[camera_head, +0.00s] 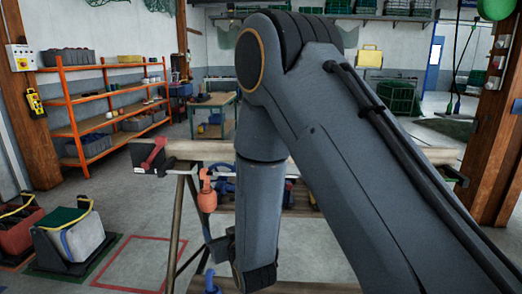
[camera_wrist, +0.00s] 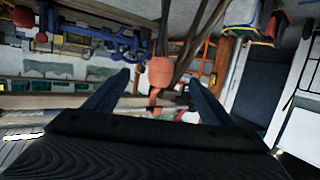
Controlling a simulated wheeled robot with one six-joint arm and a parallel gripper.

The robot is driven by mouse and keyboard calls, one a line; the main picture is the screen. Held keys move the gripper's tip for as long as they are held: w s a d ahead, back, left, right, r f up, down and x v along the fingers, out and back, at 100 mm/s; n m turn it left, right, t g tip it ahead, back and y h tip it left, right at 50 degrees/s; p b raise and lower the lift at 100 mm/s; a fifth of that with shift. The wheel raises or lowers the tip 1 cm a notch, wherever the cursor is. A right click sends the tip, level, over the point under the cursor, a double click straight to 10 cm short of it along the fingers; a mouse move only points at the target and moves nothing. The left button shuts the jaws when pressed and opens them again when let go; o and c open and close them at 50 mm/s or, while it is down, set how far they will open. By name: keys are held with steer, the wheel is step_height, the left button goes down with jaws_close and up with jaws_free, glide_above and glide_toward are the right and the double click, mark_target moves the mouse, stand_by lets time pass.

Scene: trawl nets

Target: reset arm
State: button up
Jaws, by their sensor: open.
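My arm (camera_head: 340,150) fills the middle of the head view, bent with its forearm hanging down in front of a wooden trestle table. In the wrist view my gripper (camera_wrist: 158,76) is open, its two dark fingers apart with nothing held. An orange float (camera_wrist: 160,72) shows beyond and between the fingertips, apart from them as far as I can tell. A similar orange float (camera_head: 207,195) hangs at the trestle's left side in the head view. My fingers are mostly hidden in the head view.
The trestle's wooden top (camera_head: 190,150) runs behind my arm, with a red-handled tool (camera_head: 153,157) at its left end. An orange shelf rack (camera_head: 105,110) lines the left wall. A red-outlined floor patch (camera_head: 130,262) is clear.

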steer(key=s+d+m+g+h, duration=0.1)
steer(key=d+m+g+h, duration=0.2)
steer(key=d, duration=0.9)
steer(key=s+d+r+m+g+h, duration=0.2)
steer(key=s+d+g, duration=0.7)
steer(key=s+d, duration=1)
steer(key=s+r+h, duration=0.1)
steer(key=s, duration=0.2)
steer(key=shift+s+r+g, duration=0.3)
steer(key=shift+s+r, duration=0.05)
steer(key=shift+s, duration=0.05)
